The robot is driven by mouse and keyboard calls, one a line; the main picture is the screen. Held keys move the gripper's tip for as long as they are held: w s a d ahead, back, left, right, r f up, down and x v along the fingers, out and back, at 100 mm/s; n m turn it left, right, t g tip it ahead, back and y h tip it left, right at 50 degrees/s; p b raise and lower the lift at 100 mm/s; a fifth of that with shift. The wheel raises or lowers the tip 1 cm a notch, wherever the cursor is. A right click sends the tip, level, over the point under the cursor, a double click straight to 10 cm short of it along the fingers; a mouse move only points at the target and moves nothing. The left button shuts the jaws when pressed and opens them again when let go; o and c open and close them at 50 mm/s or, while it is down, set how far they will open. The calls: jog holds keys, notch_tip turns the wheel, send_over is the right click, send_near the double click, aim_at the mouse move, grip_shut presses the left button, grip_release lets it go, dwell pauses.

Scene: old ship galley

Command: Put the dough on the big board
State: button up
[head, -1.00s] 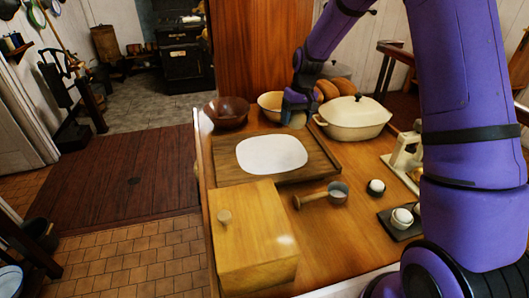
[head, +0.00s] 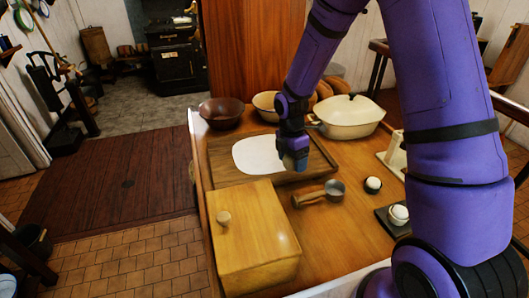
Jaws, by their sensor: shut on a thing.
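The big board (head: 222,178) is a brown wooden board with a raised rim, lying on the table behind the wooden box. A flat white rounded patch (head: 257,155) covers much of its middle. My gripper (head: 294,156) points down at the right part of the board, beside the right end of the white patch. It is shut on a small pale lump, the dough (head: 296,165), which is mostly hidden by the fingers. I cannot tell whether the dough touches the board.
A lidded wooden box (head: 255,235) stands in front of the board. A metal scoop (head: 320,194) lies close to its right front corner. A dark bowl (head: 221,112), a lighter bowl (head: 265,103) and a cream lidded pot (head: 349,117) stand behind.

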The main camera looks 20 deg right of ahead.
send_over(264, 154)
jog(key=shift+w+f, duration=0.2)
jog(key=shift+f, duration=2.3)
jog(key=shift+f, duration=0.15)
jog(key=o, duration=1)
